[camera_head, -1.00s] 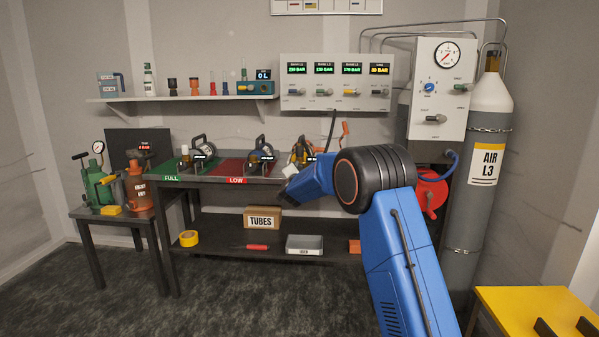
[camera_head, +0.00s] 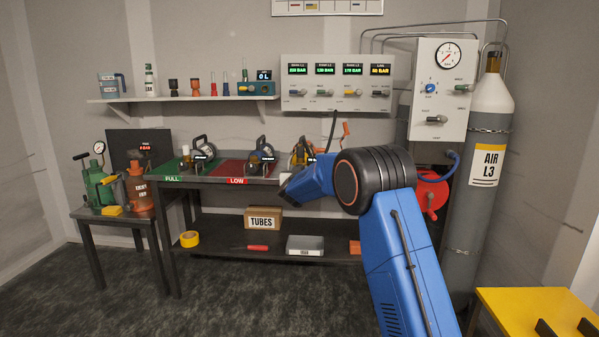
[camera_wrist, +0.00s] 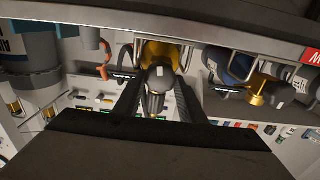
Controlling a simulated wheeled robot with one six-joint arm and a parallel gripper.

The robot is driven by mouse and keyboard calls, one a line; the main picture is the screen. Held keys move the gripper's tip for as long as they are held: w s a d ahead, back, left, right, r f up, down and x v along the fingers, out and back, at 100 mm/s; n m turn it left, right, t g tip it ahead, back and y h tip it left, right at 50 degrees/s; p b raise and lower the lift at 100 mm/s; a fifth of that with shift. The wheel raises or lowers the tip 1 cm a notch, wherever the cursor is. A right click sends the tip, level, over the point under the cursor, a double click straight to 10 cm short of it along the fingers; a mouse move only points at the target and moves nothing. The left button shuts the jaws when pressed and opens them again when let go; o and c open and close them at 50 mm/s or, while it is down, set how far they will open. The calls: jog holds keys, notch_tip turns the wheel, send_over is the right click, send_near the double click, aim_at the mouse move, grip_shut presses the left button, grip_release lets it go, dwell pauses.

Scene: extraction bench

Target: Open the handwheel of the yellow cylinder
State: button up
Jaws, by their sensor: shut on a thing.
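The yellow cylinder (camera_head: 299,152) lies at the right end of the bench top in the head view, partly hidden by my blue arm. In the wrist view its yellow body (camera_wrist: 165,52) is under the bench edge line at the top centre. A dark round handwheel with a metal stem (camera_wrist: 159,77) shows in front of it. My gripper (camera_wrist: 158,88) has one dark finger on each side of this handwheel and is shut on it. The exact contact is hard to see. In the head view the fingertips are hidden by my arm.
The wrist view shows a neighbouring cylinder with a brass valve (camera_wrist: 256,92) close by. A wall panel (camera_head: 337,84) and the tall AIR L3 cylinder (camera_head: 488,210) stand behind and right.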

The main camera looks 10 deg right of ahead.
jog(key=shift+a+f+n, duration=0.1)
jog(key=shift+n, duration=2.5)
jog(key=shift+a+f+n, duration=0.1)
jog(key=shift+f+n, duration=0.05)
jog(key=shift+n, duration=2.45)
jog(key=shift+a+f+n, duration=0.1)
jog(key=shift+n, duration=2.5)
jog(key=o, duration=1)
jog(key=shift+o, duration=0.2)
jog(key=shift+d, duration=0.1)
jog(key=shift+r, duration=0.1)
jog(key=v, duration=1.7)
jog(key=shift+s, duration=0.2)
